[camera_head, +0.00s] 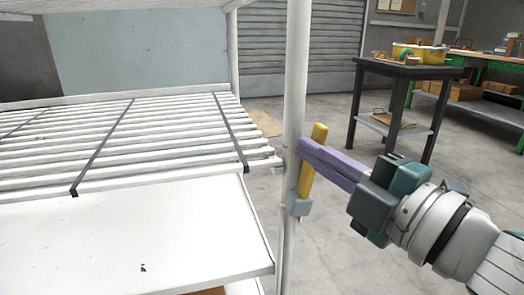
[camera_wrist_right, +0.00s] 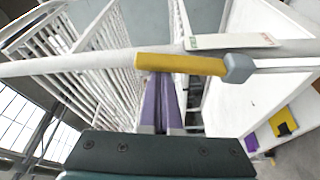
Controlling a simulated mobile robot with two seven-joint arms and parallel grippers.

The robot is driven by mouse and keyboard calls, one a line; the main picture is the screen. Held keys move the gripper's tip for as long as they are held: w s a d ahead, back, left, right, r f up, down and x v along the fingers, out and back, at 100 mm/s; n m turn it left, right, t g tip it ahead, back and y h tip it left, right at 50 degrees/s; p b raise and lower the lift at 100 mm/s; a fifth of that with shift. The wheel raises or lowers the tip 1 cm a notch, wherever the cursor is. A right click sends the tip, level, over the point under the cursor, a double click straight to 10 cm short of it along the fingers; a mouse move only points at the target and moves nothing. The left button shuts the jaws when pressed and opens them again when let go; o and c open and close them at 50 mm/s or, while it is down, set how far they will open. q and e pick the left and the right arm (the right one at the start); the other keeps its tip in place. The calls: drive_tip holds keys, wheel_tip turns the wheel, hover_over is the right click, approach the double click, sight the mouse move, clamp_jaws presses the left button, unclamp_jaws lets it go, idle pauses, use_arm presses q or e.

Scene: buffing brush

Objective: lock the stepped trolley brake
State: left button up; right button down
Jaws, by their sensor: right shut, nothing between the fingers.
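The trolley brake shows as a yellow lever (camera_head: 306,180) on a grey bracket (camera_head: 299,206), mounted on the white trolley post (camera_head: 296,80). The lever stands nearly upright beside the post, its top leaning slightly right. My right gripper (camera_head: 305,150) is shut and empty, its purple fingertips at the lever's upper half. In the right wrist view the yellow lever (camera_wrist_right: 195,65) crosses at the tips of the closed fingers (camera_wrist_right: 162,78), with its grey bracket (camera_wrist_right: 239,68) to the right. I cannot tell whether the fingertips touch the lever. My left gripper is not in view.
The trolley's slatted shelf (camera_head: 120,140) and a white panel (camera_head: 140,225) fill the left side. A dark side table (camera_head: 408,70) with a yellow container (camera_head: 418,53) stands behind at the right. The floor between is open.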

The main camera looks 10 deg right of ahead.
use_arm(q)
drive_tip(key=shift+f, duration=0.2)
use_arm(e)
drive_tip(key=shift+d+f+m, duration=0.1)
drive_tip(key=shift+d+m, duration=0.15)
drive_tip(key=shift+m, duration=0.05)
use_arm(q)
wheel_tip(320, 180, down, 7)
drive_tip(key=b, duration=0.7)
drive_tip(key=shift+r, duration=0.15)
use_arm(e)
drive_tip(key=d+f+m+t+h, duration=0.4)
drive_tip(key=d+f+m+h, duration=0.2)
drive_tip(key=m, duration=1.3)
wheel_tip(320, 180, down, 2)
drive_tip(key=shift+w+d+f+m, duration=0.15)
drive_tip(key=shift+d+m, duration=0.25)
drive_tip(key=shift+d, duration=0.65)
wheel_tip(320, 180, up, 5)
drive_tip(key=p, duration=0.4)
use_arm(q)
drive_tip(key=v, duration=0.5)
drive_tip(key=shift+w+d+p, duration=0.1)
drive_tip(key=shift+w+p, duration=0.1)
drive_tip(key=shift+p, duration=0.2)
use_arm(e)
drive_tip(key=v, duration=1)
drive_tip(key=shift+f, duration=0.45)
